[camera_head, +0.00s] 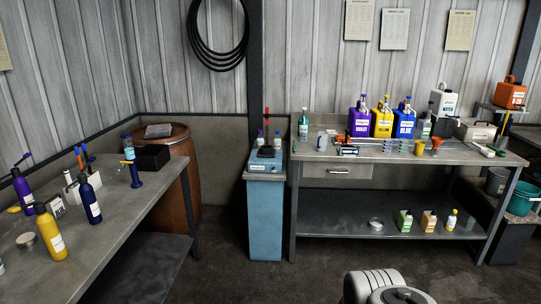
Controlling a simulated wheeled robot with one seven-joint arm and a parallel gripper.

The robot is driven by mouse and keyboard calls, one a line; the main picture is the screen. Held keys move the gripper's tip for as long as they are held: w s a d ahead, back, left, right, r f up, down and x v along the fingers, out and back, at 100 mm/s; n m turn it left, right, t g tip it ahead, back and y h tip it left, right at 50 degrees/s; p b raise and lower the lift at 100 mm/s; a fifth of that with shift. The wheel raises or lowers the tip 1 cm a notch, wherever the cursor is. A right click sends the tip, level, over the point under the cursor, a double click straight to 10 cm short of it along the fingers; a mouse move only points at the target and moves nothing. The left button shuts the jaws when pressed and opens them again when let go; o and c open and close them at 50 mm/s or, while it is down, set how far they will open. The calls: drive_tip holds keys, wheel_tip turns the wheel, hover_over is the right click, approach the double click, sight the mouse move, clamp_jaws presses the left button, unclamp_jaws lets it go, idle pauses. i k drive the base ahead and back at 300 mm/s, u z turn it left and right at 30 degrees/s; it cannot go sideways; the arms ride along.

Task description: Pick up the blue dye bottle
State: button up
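A dark blue bottle (91,202) with a white label stands upright on the left table (105,225). A yellow bottle (49,238) stands to its front left, and a purple bottle (21,190) stands behind and to the left. A larger blue jug (404,124) stands on the right workbench, beside a yellow jug (381,122) and a purple jug (358,122). Only a rounded white and grey part of my arm shows at the bottom edge, well right of the left table. My gripper's fingers are out of view.
A white holder with pens (70,188), a small dark blue stand (136,176) and a black box (152,158) share the left table. A wooden barrel (180,185) and a blue cabinet (266,215) stand behind. The floor (225,275) between the table and workbench is clear.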

sight(277, 140)
drive_tip(key=z, duration=0.1)
drive_tip(key=i, duration=2.55)
drive_tip(key=u, duration=0.3)
drive_tip(key=i, duration=1.15)
drive_tip(key=u, duration=0.15)
